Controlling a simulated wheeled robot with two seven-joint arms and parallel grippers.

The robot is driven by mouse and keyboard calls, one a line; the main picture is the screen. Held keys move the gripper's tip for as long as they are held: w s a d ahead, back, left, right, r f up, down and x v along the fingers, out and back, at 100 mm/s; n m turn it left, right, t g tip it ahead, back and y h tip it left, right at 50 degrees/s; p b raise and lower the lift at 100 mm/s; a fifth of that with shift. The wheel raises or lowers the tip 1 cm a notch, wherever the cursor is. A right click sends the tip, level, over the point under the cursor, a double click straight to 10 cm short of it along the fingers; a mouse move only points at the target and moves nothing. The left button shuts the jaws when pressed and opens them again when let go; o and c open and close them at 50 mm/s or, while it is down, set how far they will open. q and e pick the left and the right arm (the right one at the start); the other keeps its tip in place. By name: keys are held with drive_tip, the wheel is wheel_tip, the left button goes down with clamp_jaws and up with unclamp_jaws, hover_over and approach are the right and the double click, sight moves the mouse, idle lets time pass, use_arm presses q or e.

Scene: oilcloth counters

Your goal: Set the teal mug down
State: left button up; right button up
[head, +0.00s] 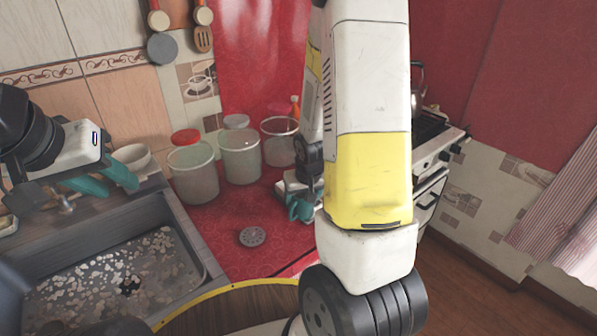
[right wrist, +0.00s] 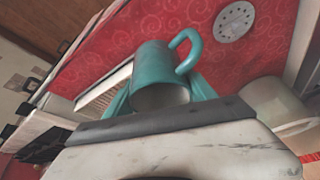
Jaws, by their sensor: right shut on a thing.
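The teal mug (right wrist: 150,75) is between the teal fingers of my right gripper (right wrist: 162,95) in the right wrist view, its handle to the upper right. The right gripper is shut on it, over the red oilcloth counter (right wrist: 110,50). I cannot tell whether the mug's base touches the cloth. In the head view my right arm hides most of that spot. Only a small teal patch shows at the right gripper (head: 299,207), and I cannot tell mug from finger there. My left gripper (head: 98,179) is open and empty at the left, above the sink's back edge.
Several clear canisters (head: 240,157) stand at the back of the counter. A grey perforated disc (head: 252,237) lies on the cloth, with bare cloth around it. The sink (head: 125,285) is at left, a white bowl (head: 133,158) behind it. The stove (head: 432,150) is at right.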

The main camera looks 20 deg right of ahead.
drive_tip(key=w+d, duration=0.2)
drive_tip(key=w, duration=0.2)
drive_tip(key=w+d+f, duration=0.1)
drive_tip(key=w+d, duration=0.1)
drive_tip(key=w, duration=0.3)
drive_tip(key=w+d, duration=0.3)
drive_tip(key=w, duration=0.1)
drive_tip(key=shift+w+f, duration=0.15)
drive_tip(key=shift+f, duration=0.1)
drive_tip(key=shift+a+f, duration=0.1)
drive_tip(key=shift+f, duration=1.6)
drive_tip(key=o, duration=1.8)
drive_tip(key=shift+f, duration=0.1)
drive_tip(key=a+v, duration=0.2)
drive_tip(key=v, duration=0.9)
drive_tip(key=a+v, duration=0.2)
drive_tip(key=v, duration=0.9)
drive_tip(key=s+a+r, duration=0.3)
drive_tip(key=s+r, duration=0.1)
drive_tip(key=s, duration=0.3)
drive_tip(key=s+a+r+t+y, duration=0.1)
drive_tip(key=s+a+r, duration=0.3)
drive_tip(key=s, duration=0.3)
drive_tip(key=s+a+r+n+y, duration=0.1)
drive_tip(key=s+a+r, duration=0.3)
drive_tip(key=s, duration=0.3)
drive_tip(key=shift+s+t, duration=0.2)
drive_tip(key=shift+t, duration=0.1)
